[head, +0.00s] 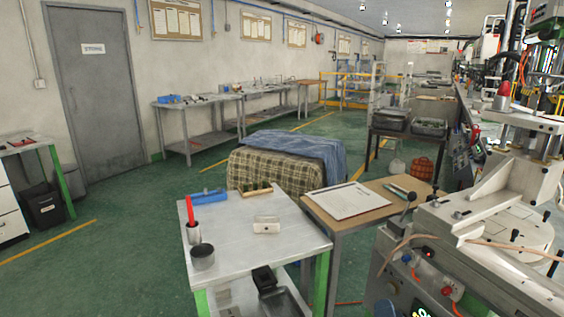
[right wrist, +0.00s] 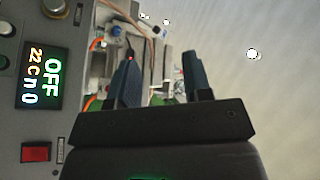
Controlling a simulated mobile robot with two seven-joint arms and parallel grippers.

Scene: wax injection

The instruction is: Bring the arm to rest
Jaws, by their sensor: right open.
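My right gripper (right wrist: 162,68) shows in the right wrist view with its two dark fingers apart and nothing between them. I cannot clearly make out the right gripper in the head view. The wax injection machine (head: 480,225) fills the right of the head view. My left gripper is in neither view.
Green floor (head: 130,245) is open at left.

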